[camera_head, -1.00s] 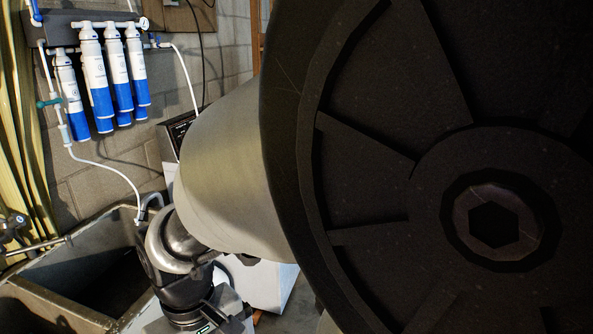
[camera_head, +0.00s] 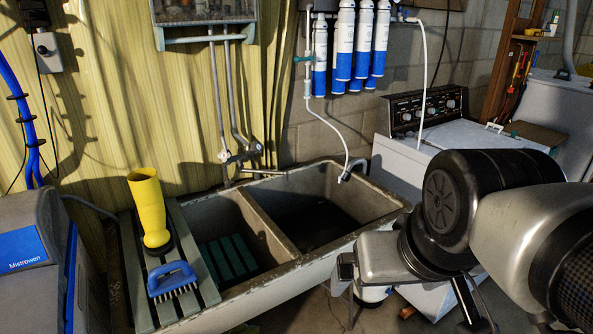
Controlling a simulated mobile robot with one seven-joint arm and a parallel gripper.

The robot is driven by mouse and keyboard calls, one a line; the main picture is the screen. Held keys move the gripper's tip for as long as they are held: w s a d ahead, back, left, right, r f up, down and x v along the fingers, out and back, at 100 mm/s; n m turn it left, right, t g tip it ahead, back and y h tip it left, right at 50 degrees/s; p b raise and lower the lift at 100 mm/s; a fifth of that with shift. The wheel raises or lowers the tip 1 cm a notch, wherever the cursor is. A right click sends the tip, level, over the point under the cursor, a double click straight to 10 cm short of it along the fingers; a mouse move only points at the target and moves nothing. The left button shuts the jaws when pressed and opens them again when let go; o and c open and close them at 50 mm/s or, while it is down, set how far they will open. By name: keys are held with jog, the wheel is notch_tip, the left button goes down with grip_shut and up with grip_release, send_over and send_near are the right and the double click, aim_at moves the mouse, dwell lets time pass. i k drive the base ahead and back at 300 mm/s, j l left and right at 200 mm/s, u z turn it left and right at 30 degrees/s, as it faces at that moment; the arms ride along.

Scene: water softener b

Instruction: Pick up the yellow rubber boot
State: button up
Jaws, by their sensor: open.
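The yellow rubber boot (camera_head: 149,210) stands upright on the grey slatted board (camera_head: 190,262) at the left side of the sink, its dark sole down on the slats. A blue-handled scrub brush (camera_head: 173,279) lies just in front of it. My gripper (camera_head: 345,274) is at the end of my arm, in front of the right basin. It is far to the right of the boot and apart from it. It is small and dark here, and its fingers are hard to make out. I see nothing held in it.
The double concrete sink (camera_head: 290,277) lies between my gripper and the boot, with a tap (camera_head: 241,154) at its back. A grey-and-blue Mistrowen unit (camera_head: 35,250) stands at left. A white washing machine (camera_head: 430,140) stands behind my arm. Blue-and-white filters (camera_head: 347,45) hang on the wall.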

aim_at(145, 184)
jog(key=u, duration=1.25)
